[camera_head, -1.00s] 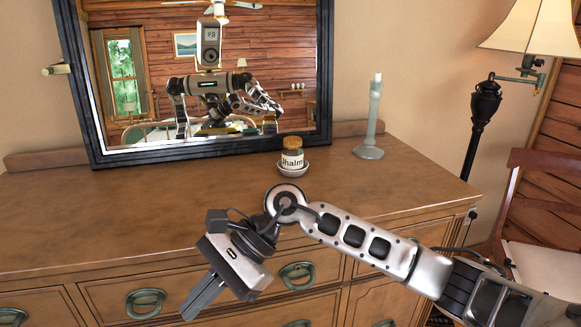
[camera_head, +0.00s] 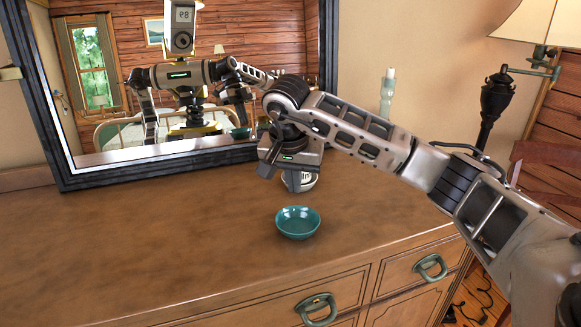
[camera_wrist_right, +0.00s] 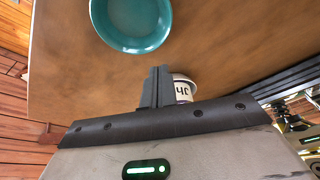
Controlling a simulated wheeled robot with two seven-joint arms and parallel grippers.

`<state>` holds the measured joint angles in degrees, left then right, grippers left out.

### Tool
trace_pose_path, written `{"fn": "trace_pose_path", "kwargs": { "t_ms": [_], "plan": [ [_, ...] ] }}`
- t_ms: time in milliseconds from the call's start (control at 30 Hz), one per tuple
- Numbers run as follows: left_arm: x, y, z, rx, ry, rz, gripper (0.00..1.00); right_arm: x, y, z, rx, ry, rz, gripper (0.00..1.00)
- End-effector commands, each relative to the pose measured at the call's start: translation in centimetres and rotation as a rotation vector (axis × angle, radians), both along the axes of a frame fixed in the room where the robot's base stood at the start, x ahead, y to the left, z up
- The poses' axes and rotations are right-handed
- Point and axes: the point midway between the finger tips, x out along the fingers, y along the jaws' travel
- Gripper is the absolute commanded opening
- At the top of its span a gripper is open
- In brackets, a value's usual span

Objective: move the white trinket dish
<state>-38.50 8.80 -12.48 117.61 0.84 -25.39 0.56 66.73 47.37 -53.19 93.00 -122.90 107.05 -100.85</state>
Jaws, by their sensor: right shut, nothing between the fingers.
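The white trinket dish (camera_head: 301,188) is on the dresser top, mostly hidden behind my right gripper in the head view. A jar with a white label (camera_head: 309,180) stands in it, and only part of the label shows. In the right wrist view, the dish's pale rim (camera_wrist_right: 186,78) and the label show just right of the fingers. My right gripper (camera_head: 266,170) is in front of and above them, pointing down. Its fingers (camera_wrist_right: 158,72) are shut and empty. I cannot tell whether they touch the dish. My left gripper is not in view.
A teal bowl (camera_head: 297,222) sits on the dresser (camera_head: 180,240), nearer the front edge. A framed mirror (camera_head: 150,172) stands behind. A pale green candlestick (camera_head: 387,95) and a lamp (camera_head: 495,95) are at the right. The dresser's left side is clear.

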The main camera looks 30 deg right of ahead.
Motion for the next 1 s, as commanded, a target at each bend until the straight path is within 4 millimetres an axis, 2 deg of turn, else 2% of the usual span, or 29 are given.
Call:
{"fn": "trace_pose_path", "kwargs": {
  "t_ms": [33,233,500,1000],
  "plan": [
    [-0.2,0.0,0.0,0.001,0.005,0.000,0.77,0.1,-0.3,-1.2,0.001,0.008,-0.001,0.00],
    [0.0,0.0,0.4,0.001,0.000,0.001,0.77,1.0,-1.1,-5.2,0.002,0.006,-0.001,0.00],
    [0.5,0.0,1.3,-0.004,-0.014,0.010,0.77,3.4,-3.6,-4.9,0.002,-0.001,0.000,0.00],
    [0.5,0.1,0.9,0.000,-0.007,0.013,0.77,3.9,-4.3,-5.0,0.001,-0.001,0.000,0.00]
  ]
}}
